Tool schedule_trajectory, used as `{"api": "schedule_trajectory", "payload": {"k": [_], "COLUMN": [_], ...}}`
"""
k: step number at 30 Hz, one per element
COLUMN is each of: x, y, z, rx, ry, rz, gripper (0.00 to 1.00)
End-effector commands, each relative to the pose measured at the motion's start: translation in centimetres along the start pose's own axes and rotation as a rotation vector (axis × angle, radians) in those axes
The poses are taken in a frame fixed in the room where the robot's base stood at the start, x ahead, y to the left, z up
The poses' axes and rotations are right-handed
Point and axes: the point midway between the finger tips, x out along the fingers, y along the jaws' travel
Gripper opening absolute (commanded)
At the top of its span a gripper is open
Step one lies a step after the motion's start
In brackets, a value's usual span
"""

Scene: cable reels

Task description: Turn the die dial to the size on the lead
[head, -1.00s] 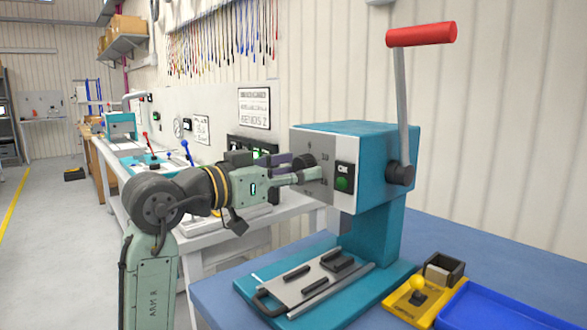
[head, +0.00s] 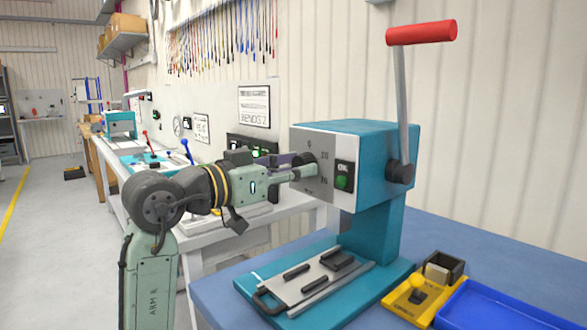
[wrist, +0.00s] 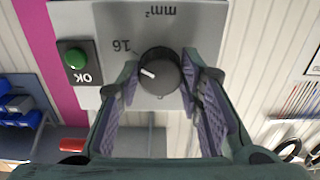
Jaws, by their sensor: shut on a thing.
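The die dial (wrist: 165,78) is a round black knob on the grey front plate of the teal press (head: 372,150). My gripper (wrist: 160,92) has its two padded fingers on either side of the dial and is shut on it. In the wrist view, which is upside down, the dial's white mark points left and slightly up, below the printed 16. The "mm²" print shows above the dial. In the head view my gripper (head: 303,168) partly covers the dial; the plate's printed sizes are small there. I cannot make out a size on any lead.
A green OK button (head: 343,183) sits right of the dial. A red-handled lever (head: 421,33) rises on the press's right side. A yellow holder (head: 412,305) and blue tray (head: 490,308) lie on the blue bench. Leads (head: 235,35) hang on the back wall.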

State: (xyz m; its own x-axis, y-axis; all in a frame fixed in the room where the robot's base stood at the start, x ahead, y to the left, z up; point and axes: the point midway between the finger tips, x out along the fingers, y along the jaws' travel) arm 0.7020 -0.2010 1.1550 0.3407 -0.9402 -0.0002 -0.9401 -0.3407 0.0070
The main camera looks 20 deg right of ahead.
Motion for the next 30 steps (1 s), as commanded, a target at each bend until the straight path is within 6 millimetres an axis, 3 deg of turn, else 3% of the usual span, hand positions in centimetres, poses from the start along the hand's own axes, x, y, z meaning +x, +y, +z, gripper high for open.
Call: {"api": "schedule_trajectory", "payload": {"k": [11,30], "x": [0.0,0.0], "y": [-0.01,0.08], "z": [-0.25,-0.4], "rx": [-0.172,-0.753], "ry": [0.001,0.001], "rz": [0.0,-0.001], "gripper": [0.06,0.06]}}
